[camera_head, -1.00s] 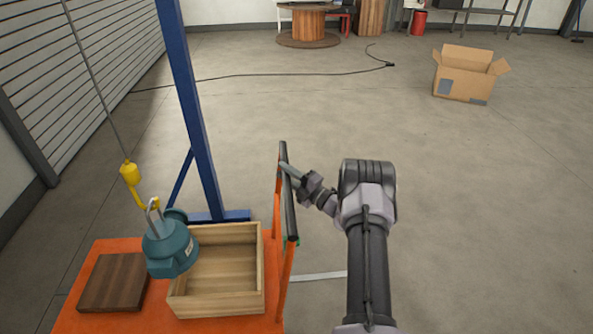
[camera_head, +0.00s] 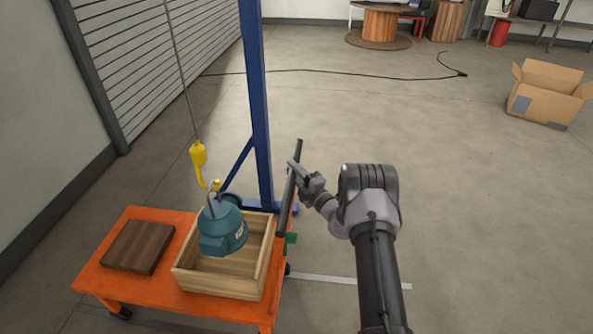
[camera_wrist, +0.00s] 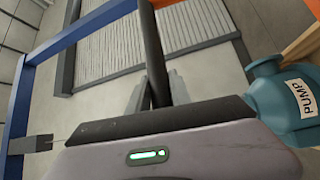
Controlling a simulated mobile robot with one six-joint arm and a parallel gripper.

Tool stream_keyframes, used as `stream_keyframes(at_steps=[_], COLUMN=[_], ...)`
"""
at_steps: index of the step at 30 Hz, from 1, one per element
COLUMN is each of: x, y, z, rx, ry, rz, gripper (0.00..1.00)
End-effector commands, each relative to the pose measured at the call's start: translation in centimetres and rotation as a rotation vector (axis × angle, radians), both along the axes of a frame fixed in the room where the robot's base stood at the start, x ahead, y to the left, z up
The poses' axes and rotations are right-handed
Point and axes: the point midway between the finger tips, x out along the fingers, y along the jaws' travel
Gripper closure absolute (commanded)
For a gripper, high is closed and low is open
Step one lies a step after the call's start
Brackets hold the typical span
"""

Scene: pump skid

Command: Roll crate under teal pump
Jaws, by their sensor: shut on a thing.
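The teal pump (camera_head: 222,236) hangs from a yellow hook (camera_head: 198,153) on a cable. In the head view it overlaps the inside of the open wooden crate (camera_head: 213,284), near its left and back walls; its exact height above the crate floor is unclear. The crate stands on an orange cart (camera_head: 98,279). My gripper (camera_head: 295,172) is shut on the cart's dark upright handle bar (camera_head: 286,212), right of the crate. In the wrist view, the bar (camera_wrist: 151,45) runs between my fingers (camera_wrist: 157,90), and the labelled pump (camera_wrist: 284,98) shows at right.
A dark wooden block (camera_head: 139,246) sits on the cart left of the crate. A blue post (camera_head: 254,110) with a brace stands just behind the cart. A cardboard box (camera_head: 545,97) and a black cable (camera_head: 350,74) lie farther back. The floor to the right is mostly clear.

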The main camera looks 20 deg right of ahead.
Motion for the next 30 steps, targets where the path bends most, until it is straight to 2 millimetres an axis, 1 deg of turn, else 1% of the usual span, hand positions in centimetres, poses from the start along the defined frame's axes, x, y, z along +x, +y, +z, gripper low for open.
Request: stream_keyframes(at_steps=[6, 7, 8, 9, 10, 18, 20, 22, 23, 26, 30], x=[-0.1, -0.1, -0.1, -0.1, -0.1, -0.1, -0.3, -1.1, -1.6, -4.0, -8.1], y=[0.0, 0.0, 0.0, 0.0, 0.0, 0.0, -0.1, -0.3, -0.5, -1.1, -2.0], z=[-0.2, -0.2, -0.2, -0.2, -0.1, -0.1, -0.1, -0.1, -0.2, -0.4, -1.0], rx=[0.001, 0.001, 0.001, 0.002, 0.002, 0.001, 0.001, 0.001, 0.002, 0.004, 0.004], ry=[0.003, 0.003, 0.003, 0.003, 0.003, 0.001, 0.001, 0.002, 0.003, 0.003, 0.005], rz=[0.0, 0.0, 0.0, 0.0, 0.0, -0.001, -0.001, -0.002, -0.001, -0.003, -0.004], gripper=[1.0, 0.71, 0.65, 0.57, 0.53, 0.53, 0.53, 0.53, 0.53, 0.53, 0.53])
